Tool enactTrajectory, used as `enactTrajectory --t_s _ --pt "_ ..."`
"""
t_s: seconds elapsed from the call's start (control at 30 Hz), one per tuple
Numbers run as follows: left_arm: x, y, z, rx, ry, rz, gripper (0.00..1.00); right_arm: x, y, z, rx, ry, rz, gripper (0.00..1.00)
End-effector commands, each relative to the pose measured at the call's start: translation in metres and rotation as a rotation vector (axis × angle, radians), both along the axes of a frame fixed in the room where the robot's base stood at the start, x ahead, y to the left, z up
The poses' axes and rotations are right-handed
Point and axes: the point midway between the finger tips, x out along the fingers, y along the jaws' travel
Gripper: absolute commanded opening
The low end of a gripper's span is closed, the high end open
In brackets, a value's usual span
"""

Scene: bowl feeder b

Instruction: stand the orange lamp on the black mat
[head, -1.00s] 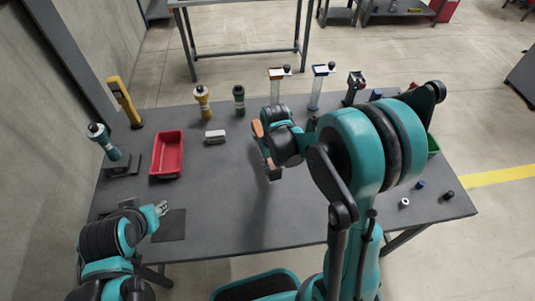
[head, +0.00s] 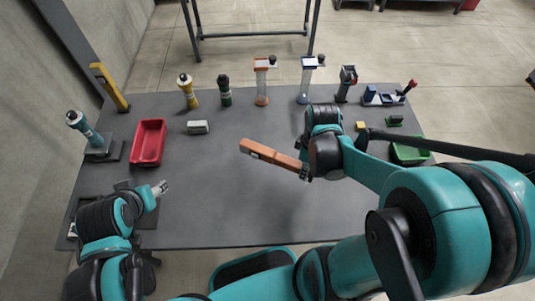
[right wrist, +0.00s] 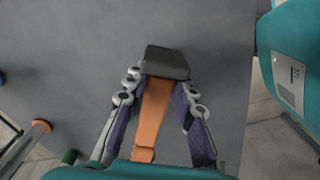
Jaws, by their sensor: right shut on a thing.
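The orange lamp (head: 268,154) is held in the air above the middle of the table, lying nearly level in the head view. My right gripper (head: 304,168) is shut on it near its right end. In the right wrist view the lamp (right wrist: 152,115) runs between the two fingers, with a dark grey block (right wrist: 166,62) at its far end. The black mat (head: 149,238) lies at the table's front left, partly hidden by my left arm. My left gripper (head: 162,188) is beside the mat, holding nothing I can see; its finger gap is too small to judge.
A red tray (head: 149,142) and a white block (head: 198,127) are at the left. A green tray (head: 410,153) is right. The table's centre is clear.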

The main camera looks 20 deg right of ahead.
Motion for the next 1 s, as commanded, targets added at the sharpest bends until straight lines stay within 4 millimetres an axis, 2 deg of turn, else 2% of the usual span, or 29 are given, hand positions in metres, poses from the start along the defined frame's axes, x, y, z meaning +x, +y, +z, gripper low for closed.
enactTrajectory --t_s 0.2,0.43,0.63,0.9,1.0 --pt "0.000 0.000 -0.026 0.000 0.000 0.000 0.51 0.050 0.018 -0.036 0.001 -0.001 0.005 0.00" --pt "0.000 0.000 -0.040 0.000 0.000 0.000 0.51 0.091 0.032 -0.060 0.001 -0.001 0.002 0.00" --pt "0.000 0.000 -0.044 0.000 0.000 0.000 0.51 0.101 0.036 -0.068 0.000 0.000 0.000 0.00" --pt "0.000 0.000 -0.063 0.000 0.000 0.000 0.51 0.101 0.036 -0.105 0.001 -0.001 -0.001 0.00" --pt "0.000 0.000 -0.062 0.000 0.000 0.000 0.51 0.100 0.036 -0.105 0.001 -0.001 -0.001 0.00"
